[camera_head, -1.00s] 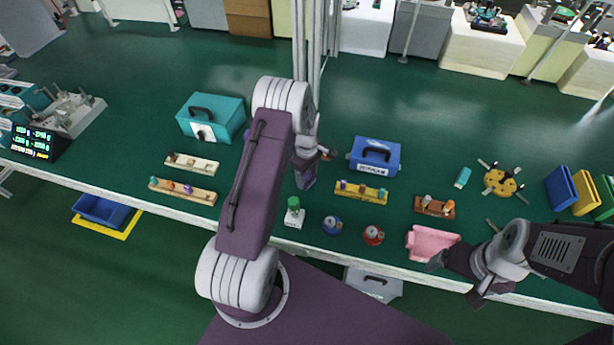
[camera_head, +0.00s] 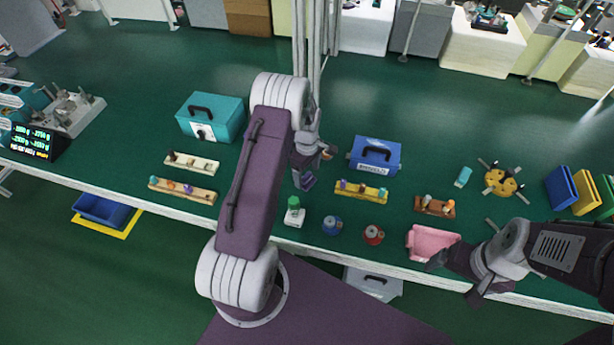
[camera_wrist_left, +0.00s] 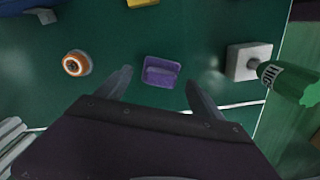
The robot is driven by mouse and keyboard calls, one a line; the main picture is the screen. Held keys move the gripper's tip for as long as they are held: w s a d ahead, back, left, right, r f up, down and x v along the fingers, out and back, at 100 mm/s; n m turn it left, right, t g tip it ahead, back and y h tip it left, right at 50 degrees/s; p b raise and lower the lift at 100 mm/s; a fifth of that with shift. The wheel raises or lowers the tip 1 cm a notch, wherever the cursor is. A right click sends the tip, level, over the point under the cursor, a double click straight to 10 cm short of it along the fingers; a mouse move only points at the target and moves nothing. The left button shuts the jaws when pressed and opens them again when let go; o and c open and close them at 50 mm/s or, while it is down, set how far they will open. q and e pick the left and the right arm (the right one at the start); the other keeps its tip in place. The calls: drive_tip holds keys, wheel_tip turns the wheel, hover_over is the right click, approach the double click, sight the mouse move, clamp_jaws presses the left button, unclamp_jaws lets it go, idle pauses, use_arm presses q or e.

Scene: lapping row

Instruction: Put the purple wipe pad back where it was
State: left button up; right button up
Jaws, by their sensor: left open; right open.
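The purple wipe pad (camera_wrist_left: 161,72) lies on the green bench top in the left wrist view, with a raised grip bar along its top. In the head view the pad (camera_head: 309,181) shows just beside the tip of my left arm. My left gripper (camera_wrist_left: 158,88) is open and empty, its two fingers apart with the pad lying between and beyond their tips. In the head view its fingers are small and partly hidden by my arm. My right gripper (camera_head: 456,279) is open near the pink tray (camera_head: 432,242) at the bench's front edge.
A blue case (camera_head: 375,156), a yellow rack (camera_head: 361,191) and blue and red round items stand to the right. A teal case (camera_head: 211,118) stands left.

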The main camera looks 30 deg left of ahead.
sight(307, 176)
use_arm(q)
wheel_tip(307, 176, up, 10)
drive_tip(key=s+d+r+m, duration=0.2)
drive_tip(key=s+d+m, duration=0.3)
drive_tip(key=s+m, duration=0.3)
drive_tip(key=s+d+r+m+t, duration=0.1)
drive_tip(key=s+d+r+m, duration=0.1)
drive_tip(key=s+d+m, duration=0.4)
drive_tip(key=s+m, duration=0.2)
drive_tip(key=s, duration=0.2)
drive_tip(key=shift+s+r, duration=0.15)
drive_tip(key=shift+s, duration=0.05)
